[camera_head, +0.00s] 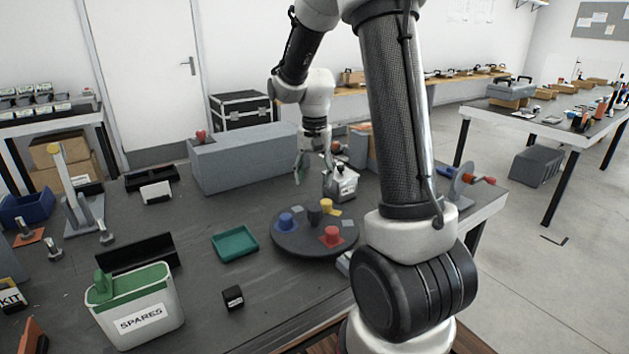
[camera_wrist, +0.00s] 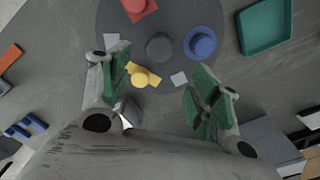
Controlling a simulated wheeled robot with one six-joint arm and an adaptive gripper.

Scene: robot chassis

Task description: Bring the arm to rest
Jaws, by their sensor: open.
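My gripper (camera_head: 313,168) hangs from my arm over the far side of the dark round turntable (camera_head: 290,246). In the wrist view my gripper (camera_wrist: 158,86) has its two green-padded fingers spread wide, with nothing held between them. A yellow knobbed piece (camera_wrist: 140,76) on the turntable shows between the fingers from above, apart from them. A blue piece (camera_wrist: 200,42), a dark grey piece (camera_wrist: 159,46) and a red piece (camera_wrist: 138,8) also stand on the turntable. My arm's upper links cover part of the head view's right middle.
A metallic container (camera_head: 341,183) stands close beside my gripper. A long grey box (camera_head: 240,160) is behind it to the left. A teal tray (camera_head: 235,243), a small black block (camera_head: 233,298) and a SPARES bin (camera_head: 140,318) are nearer.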

